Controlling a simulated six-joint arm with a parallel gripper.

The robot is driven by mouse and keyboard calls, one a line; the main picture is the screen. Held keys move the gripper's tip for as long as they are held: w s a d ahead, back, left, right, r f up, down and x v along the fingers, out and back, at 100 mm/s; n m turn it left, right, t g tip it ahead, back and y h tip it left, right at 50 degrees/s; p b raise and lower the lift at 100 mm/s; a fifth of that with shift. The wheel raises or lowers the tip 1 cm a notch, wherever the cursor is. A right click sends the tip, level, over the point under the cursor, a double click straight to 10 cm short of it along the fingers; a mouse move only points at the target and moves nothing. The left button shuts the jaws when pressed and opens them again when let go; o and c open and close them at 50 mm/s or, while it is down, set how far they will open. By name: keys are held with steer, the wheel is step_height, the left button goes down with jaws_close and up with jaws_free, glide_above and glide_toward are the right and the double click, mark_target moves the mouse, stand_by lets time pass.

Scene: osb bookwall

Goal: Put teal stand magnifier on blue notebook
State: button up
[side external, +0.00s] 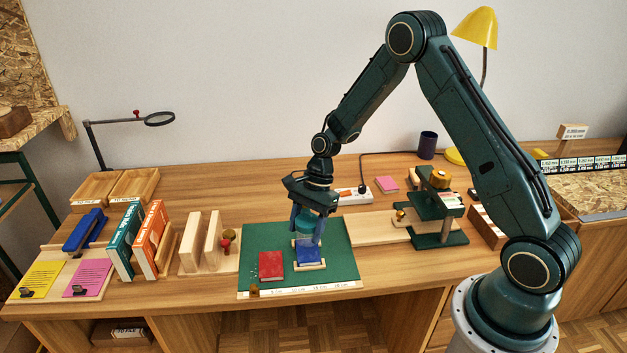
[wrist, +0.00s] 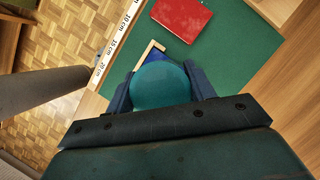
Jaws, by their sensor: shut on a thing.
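The teal stand magnifier (side external: 305,228) is between the fingers of my gripper (side external: 307,234), which is shut on it. In the wrist view its rounded teal top (wrist: 160,86) fills the space between the two fingers. The blue notebook (side external: 309,257) lies on the green mat (side external: 343,245) with a pale wooden edging around it. The magnifier is upright right over the notebook; I cannot tell whether its base touches it. In the wrist view the magnifier hides most of the blue notebook (wrist: 151,54).
A red notebook (side external: 271,265) lies left of the blue one on the mat. A wooden ruler strip (side external: 318,288) runs along the mat's front edge. Wooden bookends (side external: 203,242) stand to the left and a green stand (side external: 440,212) to the right. The mat's right part is clear.

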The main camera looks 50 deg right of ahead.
mark_target(312, 215)
steer(key=shift+f, duration=1.9)
steer(key=shift+f, duration=0.15)
steer(key=o, duration=1.1)
steer(key=v, duration=1.2)
steer(key=shift+r, duration=0.25)
